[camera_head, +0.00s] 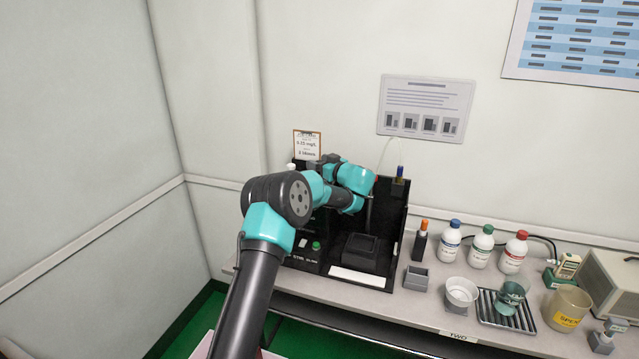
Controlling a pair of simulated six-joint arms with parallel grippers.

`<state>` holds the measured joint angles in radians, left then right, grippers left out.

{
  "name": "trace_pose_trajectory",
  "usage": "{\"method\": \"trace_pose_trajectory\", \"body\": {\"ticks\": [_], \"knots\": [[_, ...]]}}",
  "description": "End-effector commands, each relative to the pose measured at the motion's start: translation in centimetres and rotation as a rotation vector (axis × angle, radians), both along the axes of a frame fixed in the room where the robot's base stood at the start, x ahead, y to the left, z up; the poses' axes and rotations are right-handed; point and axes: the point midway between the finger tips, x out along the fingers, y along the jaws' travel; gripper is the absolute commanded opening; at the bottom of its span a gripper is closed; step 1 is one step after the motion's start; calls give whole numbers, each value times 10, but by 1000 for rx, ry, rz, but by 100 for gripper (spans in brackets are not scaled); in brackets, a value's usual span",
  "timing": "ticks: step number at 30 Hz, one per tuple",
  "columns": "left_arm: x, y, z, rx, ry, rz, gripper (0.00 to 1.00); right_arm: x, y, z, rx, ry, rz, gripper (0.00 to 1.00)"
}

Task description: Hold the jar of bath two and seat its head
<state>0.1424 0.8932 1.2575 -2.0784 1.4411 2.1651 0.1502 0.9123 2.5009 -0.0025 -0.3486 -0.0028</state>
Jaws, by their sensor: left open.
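My left arm reaches in from the bottom to a black bench unit (390,262). Its left gripper (369,212) is in front of the unit's back panel, above a raised black block (360,248). The fingers are small, dark and partly hidden by the wrist; I see nothing held in them. A small blue-and-brass head (399,177) with a thin pale tube stands at the top right of the panel. I cannot make out a jar in the unit; my arm covers its left part. A label on the bench front (457,336) seems to read TWO. My right gripper is not in view.
Right of the unit stand an orange-topped device (420,242), a grey holder (416,277), a white bowl (461,293) and several capped bottles (481,248). A greenish glass cup (510,297) is on a slatted rack (487,308). A labelled beaker (566,308) stands farther right.

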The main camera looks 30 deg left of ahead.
Motion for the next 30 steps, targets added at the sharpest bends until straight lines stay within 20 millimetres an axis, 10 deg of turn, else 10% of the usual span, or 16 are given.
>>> {"method": "trace_pose_trajectory", "body": {"ticks": [23, 30], "knots": [[0, 0, 0, 0, 0, 0, 1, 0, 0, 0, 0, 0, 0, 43], [0, 0, 1, 1, -1, 0, 0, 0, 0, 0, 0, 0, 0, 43]]}}
